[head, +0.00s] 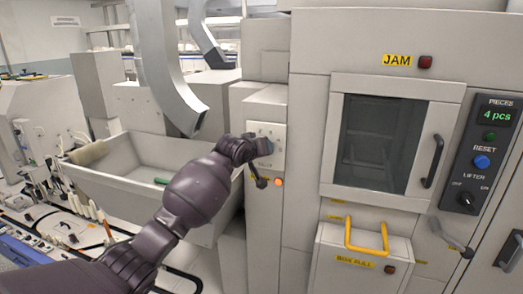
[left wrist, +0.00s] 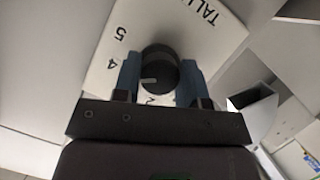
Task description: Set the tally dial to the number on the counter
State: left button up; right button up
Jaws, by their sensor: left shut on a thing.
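The counter (head: 495,115) on the dark panel at the right reads "4 pcs" in green. The tally dial is a round black knob (left wrist: 160,68) with a white mark on a pale plate lettered "TALL…" (left wrist: 195,30); this plate (head: 279,132) also shows in the head view. The numbers 5, 4 and 2 are visible. The mark points left in the left wrist view, slightly below the 4; a finger covers part of the scale there. My left gripper (head: 264,147) is shut on the knob, with its blue fingers (left wrist: 158,82) on either side. My right gripper is not in view.
An orange lit button (head: 278,182) and a small lever (head: 260,182) sit just below the plate. A machine door with a window (head: 372,140) and a yellow-handled bin (head: 360,262) stand right of it. A grey trough (head: 130,180) lies behind my left arm.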

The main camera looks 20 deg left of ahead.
pick_arm(q)
jog(key=shift+f+m, duration=0.1)
jog(key=shift+m, duration=0.2)
dwell(0.4)
jog(key=o, duration=0.9)
jog(key=shift+s, duration=0.15)
jog(key=b+v, duration=0.1)
jog(key=v, duration=0.9)
jog(key=shift+s+d+r, duration=0.1)
jog(key=shift+s+r, duration=0.15)
